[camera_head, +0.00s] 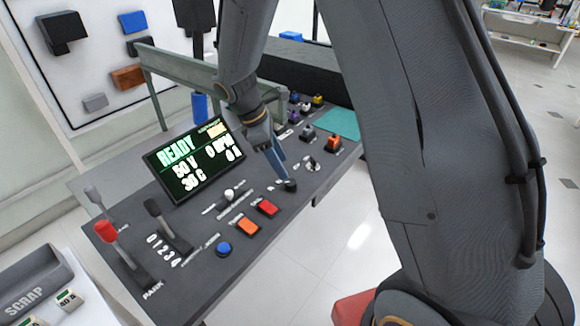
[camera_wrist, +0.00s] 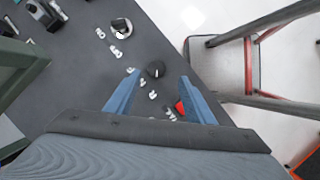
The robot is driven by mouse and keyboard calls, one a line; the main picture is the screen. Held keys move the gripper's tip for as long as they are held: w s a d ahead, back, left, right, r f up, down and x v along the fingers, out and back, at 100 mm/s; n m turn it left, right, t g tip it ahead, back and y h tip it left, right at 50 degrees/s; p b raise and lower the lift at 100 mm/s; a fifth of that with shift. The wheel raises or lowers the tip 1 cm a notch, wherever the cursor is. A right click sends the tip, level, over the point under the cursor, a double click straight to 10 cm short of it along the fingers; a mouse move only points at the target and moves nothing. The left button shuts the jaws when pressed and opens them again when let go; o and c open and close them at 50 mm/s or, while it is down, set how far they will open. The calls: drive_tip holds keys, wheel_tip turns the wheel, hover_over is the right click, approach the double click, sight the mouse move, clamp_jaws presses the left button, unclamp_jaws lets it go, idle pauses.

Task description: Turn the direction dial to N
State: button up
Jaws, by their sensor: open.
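The direction dial is a small black round knob (camera_head: 291,186) near the front edge of the dark console; it also shows in the wrist view (camera_wrist: 155,69). White letters lie beside it in the wrist view, too small to read surely, and I cannot tell which one the dial points to. My gripper (camera_head: 284,179) reaches down to the dial. In the wrist view its two blue fingers (camera_wrist: 158,78) are open, one on each side of the dial, with gaps showing. I cannot tell how far the fingertips are above the panel.
A second knob (camera_wrist: 121,27) with white marks sits farther along the panel. Red (camera_head: 267,208) and orange (camera_head: 247,227) switches, a blue button (camera_head: 224,248) and levers (camera_head: 107,231) stand to the left. The READY screen (camera_head: 195,157) is behind. A stool (camera_wrist: 250,70) stands beyond the console edge.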

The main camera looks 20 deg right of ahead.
sight(291, 182)
drive_tip(key=shift+n, duration=0.4)
drive_tip(key=x, duration=0.2)
drive_tip(key=p+x, duration=0.1)
drive_tip(key=x, duration=0.2)
drive_tip(key=p+x, duration=0.1)
drive_tip(key=x, duration=0.1)
drive_tip(key=shift+w+f, duration=0.3)
drive_tip(key=shift+f, duration=0.05)
drive_tip(key=shift+a, duration=0.1)
drive_tip(key=c, duration=1.1)
